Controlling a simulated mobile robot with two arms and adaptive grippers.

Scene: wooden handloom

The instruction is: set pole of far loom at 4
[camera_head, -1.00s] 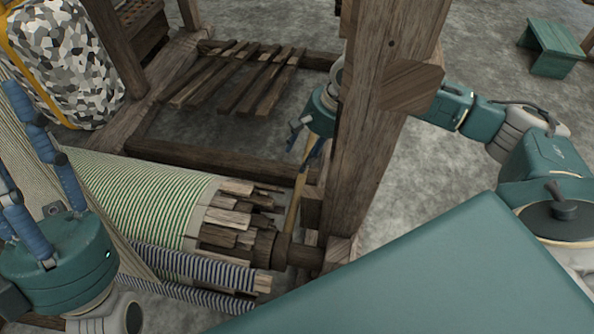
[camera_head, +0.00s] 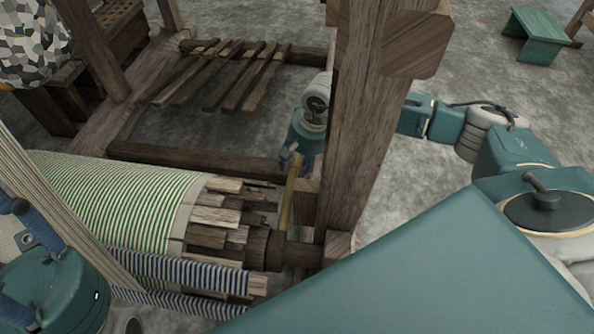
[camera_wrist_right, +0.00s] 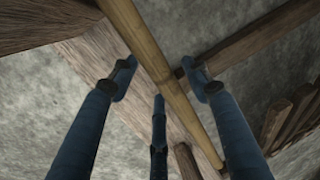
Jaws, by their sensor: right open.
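The pole (camera_head: 288,198), a thin light-brown wooden bar, stands nearly upright beside the end of the cloth roller (camera_head: 257,248). My right gripper (camera_head: 289,160) is at the pole's upper end, partly hidden by the loom post. In the right wrist view the pole (camera_wrist_right: 168,82) runs diagonally between the spread blue fingers of my right gripper (camera_wrist_right: 160,72), which is open and not closed on it. My left gripper (camera_head: 20,232) is at the left edge, its fingertips cut off. No number marks can be made out.
A thick loom post (camera_head: 362,140) stands right of the pole, between the gripper and my right arm's links. Green-striped cloth (camera_head: 120,200) wraps the roller. Slatted treadles (camera_head: 225,80) lie behind. A green stool (camera_head: 537,36) stands far right on open floor.

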